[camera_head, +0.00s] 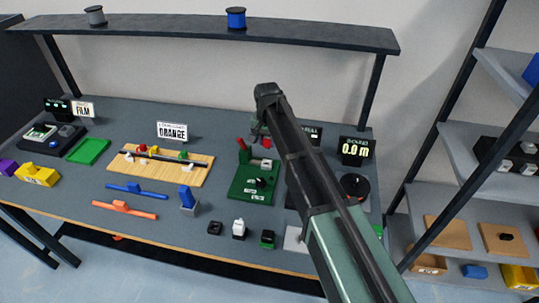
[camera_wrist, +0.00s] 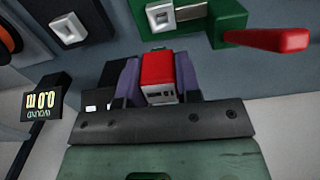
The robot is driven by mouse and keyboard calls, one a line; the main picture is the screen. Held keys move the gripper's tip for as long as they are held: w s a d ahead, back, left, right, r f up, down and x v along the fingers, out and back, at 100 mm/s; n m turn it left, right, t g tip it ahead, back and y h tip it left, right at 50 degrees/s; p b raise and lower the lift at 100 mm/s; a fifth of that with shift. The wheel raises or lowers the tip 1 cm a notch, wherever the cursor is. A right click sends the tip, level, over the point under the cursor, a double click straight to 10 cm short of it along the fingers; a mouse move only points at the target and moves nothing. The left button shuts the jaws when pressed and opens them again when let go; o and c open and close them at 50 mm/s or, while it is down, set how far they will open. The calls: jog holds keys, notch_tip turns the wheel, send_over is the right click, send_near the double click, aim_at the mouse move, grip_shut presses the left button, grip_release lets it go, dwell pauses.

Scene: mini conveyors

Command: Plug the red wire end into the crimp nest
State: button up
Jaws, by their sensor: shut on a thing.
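The red wire end (camera_wrist: 158,76) is a red block with a pale face, held between the two purple-grey fingers of my gripper (camera_wrist: 158,82) in the wrist view. In the head view my gripper (camera_head: 260,132) is above the back of the green crimp station (camera_head: 243,193), with a bit of red (camera_head: 266,143) beneath it. The station has a red lever (camera_head: 241,144). In the wrist view a pale square socket (camera_wrist: 162,15), possibly the crimp nest, lies beyond the held block, apart from it. The red lever (camera_wrist: 280,40) is to the right there.
A second pale socket (camera_wrist: 68,28) sits on a dark block at the left of the wrist view. A "0.0 m" display (camera_head: 355,150) and a dark reel (camera_head: 355,186) stand at right. A wooden board (camera_head: 160,177) lies left of the station. My arm hides part of the table.

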jog(key=shift+d, duration=0.1)
jog(key=shift+a, duration=0.25)
notch_tip(320, 180, down, 6)
jog(key=b, duration=0.5)
jog(key=shift+s+r+b, duration=0.1)
jog(key=shift+r+b, duration=0.05)
jog(key=shift+b, duration=0.25)
jog(key=shift+f+b, duration=1.45)
dwell(0.6)
jog(key=o, duration=1)
jog(key=shift+r, duration=0.1)
notch_tip(320, 180, up, 11)
jog(key=p, duration=1.1)
